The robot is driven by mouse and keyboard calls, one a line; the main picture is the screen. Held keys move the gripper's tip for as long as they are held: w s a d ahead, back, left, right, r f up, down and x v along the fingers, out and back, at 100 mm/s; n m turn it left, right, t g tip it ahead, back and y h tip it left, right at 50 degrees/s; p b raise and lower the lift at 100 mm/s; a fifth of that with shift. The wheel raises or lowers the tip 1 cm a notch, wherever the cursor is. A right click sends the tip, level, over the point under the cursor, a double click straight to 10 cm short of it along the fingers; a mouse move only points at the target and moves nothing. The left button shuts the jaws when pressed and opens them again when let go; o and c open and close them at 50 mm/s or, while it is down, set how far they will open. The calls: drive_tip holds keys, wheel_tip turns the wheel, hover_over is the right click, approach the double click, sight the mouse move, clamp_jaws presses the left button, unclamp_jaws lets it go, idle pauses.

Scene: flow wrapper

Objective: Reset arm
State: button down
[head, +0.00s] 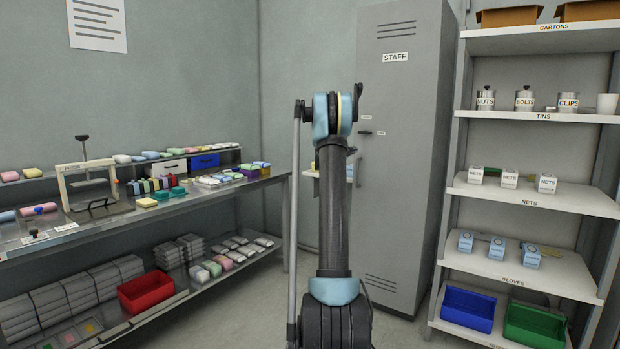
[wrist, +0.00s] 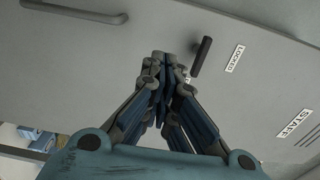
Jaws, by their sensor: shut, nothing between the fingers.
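My gripper (wrist: 162,85) shows in the wrist view with its fingers together and nothing between them. It points toward the grey STAFF locker (head: 398,190), whose door fills most of the wrist view (wrist: 100,60). A dark handle (wrist: 201,55) sits just beyond and to the right of the fingertips in that view, beside a LOCKED label (wrist: 235,58). I cannot tell whether the fingers touch the door. In the head view my arm stands upright in the middle, and my gripper is hidden behind it.
A metal bench (head: 225,190) with several coloured packs runs along the left, with a red bin (head: 146,291) on its lower shelf. A shelf rack (head: 535,200) with tins, nets, gloves and bins stands at the right. Some bare floor (head: 258,312) shows between bench and locker.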

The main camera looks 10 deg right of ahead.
drive_tip(key=s+a+r+n+t+y, duration=0.3)
drive_tip(key=a+r+n, duration=0.2)
drive_tip(key=a, duration=0.4)
drive_tip(key=s+a+r+n+t+y, duration=0.3)
drive_tip(key=a+r+n+y, duration=0.15)
drive_tip(key=a, duration=0.35)
drive_tip(key=s+a+f+n+g+y, duration=0.1)
drive_tip(key=s+a+f+n+y, duration=0.1)
drive_tip(key=s+a+n+y, duration=0.45)
drive_tip(key=s+a+f+n+g+y, duration=0.1)
drive_tip(key=s+a+f+n, duration=0.15)
drive_tip(key=s+a, duration=0.8)
drive_tip(key=s+a+f+n+g+y, duration=0.1)
drive_tip(key=s+a+f+n+g, duration=0.2)
drive_tip(key=s+a+f, duration=0.5)
drive_tip(key=s+a+f+n+g+y, duration=0.1)
drive_tip(key=s+f+n+g, duration=0.4)
drive_tip(key=s, duration=0.8)
drive_tip(key=s+d+f+n+g+h, duration=0.1)
drive_tip(key=s+d+f+g, duration=0.1)
drive_tip(key=s+f, duration=0.8)
drive_tip(key=s+d+f+g+h, duration=0.2)
drive_tip(key=s+f, duration=0.8)
drive_tip(key=s, duration=0.8)
drive_tip(key=shift+f+n+g, duration=0.35)
drive_tip(key=shift+f+g, duration=0.05)
drive_tip(key=shift+g, duration=0.3)
